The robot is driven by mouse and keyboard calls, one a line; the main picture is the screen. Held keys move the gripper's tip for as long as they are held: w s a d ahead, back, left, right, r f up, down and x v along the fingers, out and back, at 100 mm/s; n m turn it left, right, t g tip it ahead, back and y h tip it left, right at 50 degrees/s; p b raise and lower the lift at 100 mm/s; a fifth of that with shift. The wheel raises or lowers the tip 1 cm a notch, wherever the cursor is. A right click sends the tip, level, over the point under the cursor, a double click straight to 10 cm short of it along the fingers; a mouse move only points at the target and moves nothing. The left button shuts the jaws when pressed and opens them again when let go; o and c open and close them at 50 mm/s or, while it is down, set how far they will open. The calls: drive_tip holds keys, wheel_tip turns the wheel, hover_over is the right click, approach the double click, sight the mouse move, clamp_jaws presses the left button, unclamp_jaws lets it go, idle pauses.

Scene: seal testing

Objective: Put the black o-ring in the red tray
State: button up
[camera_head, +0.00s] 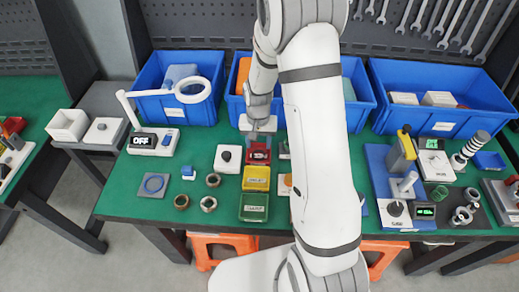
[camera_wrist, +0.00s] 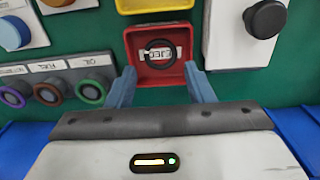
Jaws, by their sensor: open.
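The red tray (camera_head: 258,154) stands on the green bench behind the yellow tray. In the wrist view the red tray (camera_wrist: 188,71) is just beyond my fingers, with a printed label on its floor. The black o-ring (camera_wrist: 147,49) appears to lie inside the red tray, over that label, clear of my fingers. My gripper (camera_wrist: 161,82) is open, with one finger to each side of the tray's near part and nothing between them. In the head view my gripper (camera_head: 258,127) is low, just behind the red tray.
The yellow tray (camera_head: 256,178) and green tray (camera_head: 253,207) stand in line in front. A white box with a black knob (camera_head: 228,158) is to the left. Blue bins (camera_head: 199,110) line the back. A ring holder (camera_wrist: 66,76) shows in the wrist view.

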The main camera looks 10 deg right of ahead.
drive_tip(key=s+r+n+t, duration=0.1)
drive_tip(key=s+r, duration=0.4)
drive_tip(key=r, duration=0.5)
drive_tip(key=s+r+n+t, duration=0.1)
drive_tip(key=s+r, duration=0.3)
drive_tip(key=r, duration=0.5)
drive_tip(key=s+r+n+t, duration=0.1)
drive_tip(key=s+r, duration=0.4)
drive_tip(key=s, duration=0.7)
drive_tip(key=shift+s+d+n, duration=0.2)
drive_tip(key=shift+d+n, duration=0.05)
drive_tip(key=shift+n, duration=0.05)
drive_tip(key=shift+c, duration=0.6)
